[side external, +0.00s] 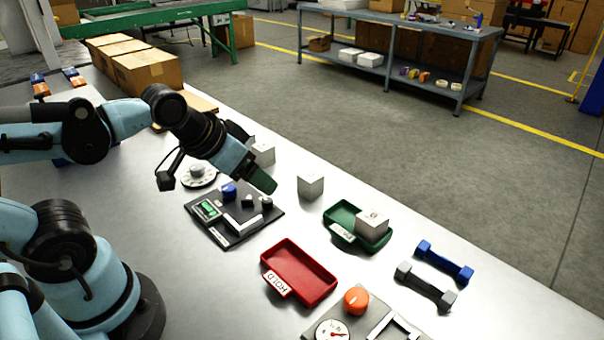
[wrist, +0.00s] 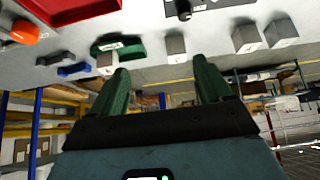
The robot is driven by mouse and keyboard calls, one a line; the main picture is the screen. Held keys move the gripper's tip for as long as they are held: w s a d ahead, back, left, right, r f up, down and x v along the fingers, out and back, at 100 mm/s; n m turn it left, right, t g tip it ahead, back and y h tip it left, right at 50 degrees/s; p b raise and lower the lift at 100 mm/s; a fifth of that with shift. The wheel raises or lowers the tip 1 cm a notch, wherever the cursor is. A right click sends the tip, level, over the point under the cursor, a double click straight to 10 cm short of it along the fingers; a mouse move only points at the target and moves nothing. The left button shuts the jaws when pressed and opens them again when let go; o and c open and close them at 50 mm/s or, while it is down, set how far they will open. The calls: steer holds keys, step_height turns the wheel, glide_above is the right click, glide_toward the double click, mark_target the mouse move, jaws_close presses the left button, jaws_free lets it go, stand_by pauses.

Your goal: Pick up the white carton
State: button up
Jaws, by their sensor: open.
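Several white cartons are on the table. One white carton (side external: 310,186) stands alone in the middle and also shows in the wrist view (wrist: 175,44). Another carton (side external: 372,222) sits in the green tray (side external: 338,215). Two more stand together near my gripper, one carton (side external: 263,154) partly in front of the other; the wrist view shows both, at the left one (wrist: 246,38) and the right one (wrist: 280,33). My gripper (side external: 264,180) is open and empty above the table, left of the lone carton. Its green fingers (wrist: 163,80) are spread apart.
A red tray (side external: 318,272) marked HOLD lies in front of the green tray. A dark panel with a blue knob (side external: 228,191) lies below my gripper. Blue (side external: 445,262) and grey (side external: 425,287) dumbbell-shaped pieces lie at right. Brown boxes (side external: 145,74) stand at back left.

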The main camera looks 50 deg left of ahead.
steer(key=w+a+r+g, duration=0.1)
steer(key=w+r+g, duration=0.3)
steer(key=w, duration=0.5)
steer(key=g, duration=0.3)
glide_above(311, 175)
step_height(311, 175, down, 4)
step_height(311, 175, down, 11)
steer(key=shift+f, duration=0.15)
steer(key=shift+c, duration=0.2)
steer(key=c, duration=1)
